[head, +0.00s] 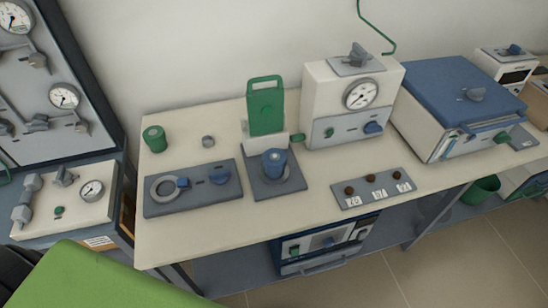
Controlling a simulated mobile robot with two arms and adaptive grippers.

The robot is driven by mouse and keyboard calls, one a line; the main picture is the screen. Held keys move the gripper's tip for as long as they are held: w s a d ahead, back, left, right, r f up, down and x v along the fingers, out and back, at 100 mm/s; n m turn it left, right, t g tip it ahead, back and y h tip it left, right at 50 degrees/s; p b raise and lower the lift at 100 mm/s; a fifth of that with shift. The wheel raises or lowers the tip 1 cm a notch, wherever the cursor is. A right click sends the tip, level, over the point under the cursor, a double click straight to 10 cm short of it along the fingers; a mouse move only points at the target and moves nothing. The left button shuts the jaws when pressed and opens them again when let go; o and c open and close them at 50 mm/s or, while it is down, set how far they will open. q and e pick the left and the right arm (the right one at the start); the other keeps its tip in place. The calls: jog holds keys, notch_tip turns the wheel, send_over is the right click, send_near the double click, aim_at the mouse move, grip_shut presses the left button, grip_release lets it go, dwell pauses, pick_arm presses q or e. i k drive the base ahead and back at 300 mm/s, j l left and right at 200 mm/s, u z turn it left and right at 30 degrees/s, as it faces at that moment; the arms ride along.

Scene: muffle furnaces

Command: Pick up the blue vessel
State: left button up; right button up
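The blue vessel (274,161) is a small upright blue cylinder. It stands on a grey base plate (291,185), in front of a green upright part (266,108), near the middle of the table. A pale ring shows around its foot. Its whole front is visible and nothing touches it from my side. Neither of my grippers is in the head view.
The pale table (205,230) has free room along its front edge. A grey plate with a ring (195,203) lies left of the vessel. A dial box (350,100), a button panel (373,190) and a blue-lidded furnace (455,90) stand right. A green surface (110,280) fills the lower left.

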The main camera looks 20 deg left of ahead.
aim_at(272, 176)
jog(key=i+l+u, duration=0.25)
jog(key=l, duration=0.4)
jog(key=l+u, duration=0.2)
jog(key=l, duration=0.45)
jog(key=i+l+u, duration=0.1)
jog(key=l+u, duration=0.15)
jog(key=l, duration=0.45)
